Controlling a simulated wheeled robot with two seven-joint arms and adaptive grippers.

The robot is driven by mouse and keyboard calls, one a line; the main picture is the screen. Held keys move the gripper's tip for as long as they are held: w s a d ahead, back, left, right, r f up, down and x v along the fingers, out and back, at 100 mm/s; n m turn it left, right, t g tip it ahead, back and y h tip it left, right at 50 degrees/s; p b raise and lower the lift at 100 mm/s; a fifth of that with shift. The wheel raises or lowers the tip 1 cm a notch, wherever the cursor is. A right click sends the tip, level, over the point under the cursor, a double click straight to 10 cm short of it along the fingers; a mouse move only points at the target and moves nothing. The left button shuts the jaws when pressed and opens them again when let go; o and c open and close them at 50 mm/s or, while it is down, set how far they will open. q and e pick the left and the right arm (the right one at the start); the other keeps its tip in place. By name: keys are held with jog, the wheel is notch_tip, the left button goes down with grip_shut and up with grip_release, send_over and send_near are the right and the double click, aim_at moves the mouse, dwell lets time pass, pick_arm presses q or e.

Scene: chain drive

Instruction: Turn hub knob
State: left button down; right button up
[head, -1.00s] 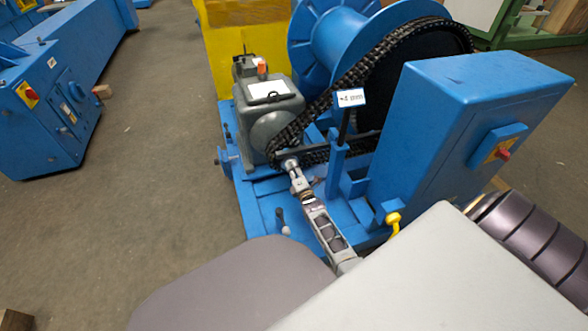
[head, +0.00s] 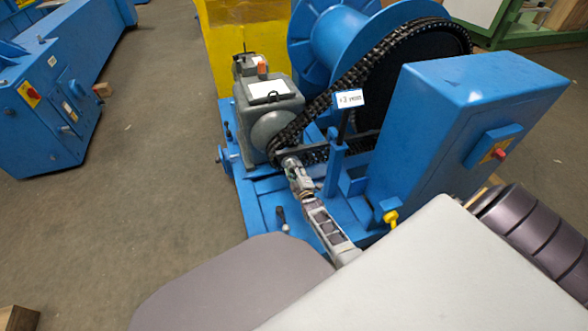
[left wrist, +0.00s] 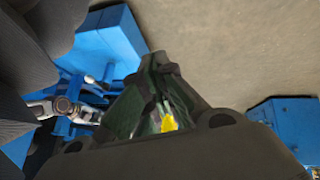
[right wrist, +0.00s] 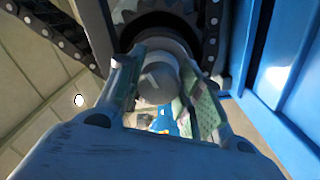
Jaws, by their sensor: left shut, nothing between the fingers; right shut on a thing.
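The hub knob (right wrist: 158,82) is a round grey knob with a pale mark on its face, in front of the small sprocket (right wrist: 165,25) in the right wrist view. My right gripper (head: 293,166) is shut on it, with one finger on each side. In the head view the gripper mostly hides the knob, at the lower end of the chain. The chain (head: 343,84) runs from there up to the large dark wheel. A small sign (head: 349,98) stands beside the chain and seems to read 3 mm. My left gripper (left wrist: 160,66) is shut and empty, away from the knob.
A grey motor housing (head: 268,105) stands left of the knob on the blue base frame (head: 262,225). A tall blue cabinet (head: 440,130) stands close on the right. A yellow knob (head: 391,217) sticks out below it. Open floor (head: 160,130) lies on the left.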

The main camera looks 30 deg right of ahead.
jog(key=shift+m, duration=0.8)
jog(key=m, duration=0.2)
jog(key=shift+f+m+p, duration=0.1)
jog(key=shift+m+p, duration=0.2)
jog(key=m, duration=0.5)
jog(key=shift+a+f+m, duration=0.1)
jog(key=shift+m, duration=0.3)
jog(key=m, duration=0.6)
jog(key=shift+a+m, duration=0.15)
jog(key=shift+m, duration=0.25)
jog(key=m, duration=0.2)
jog(key=shift+m, duration=0.3)
jog(key=m, duration=0.3)
jog(key=shift+a+m, duration=0.1)
jog(key=shift+m, duration=0.2)
jog(key=shift+m+b, duration=0.35)
jog(key=shift+m, duration=0.75)
pick_arm(q)
jog(key=shift+r, duration=0.1)
jog(key=shift+f, duration=0.2)
pick_arm(e)
jog(key=shift+m, duration=0.3)
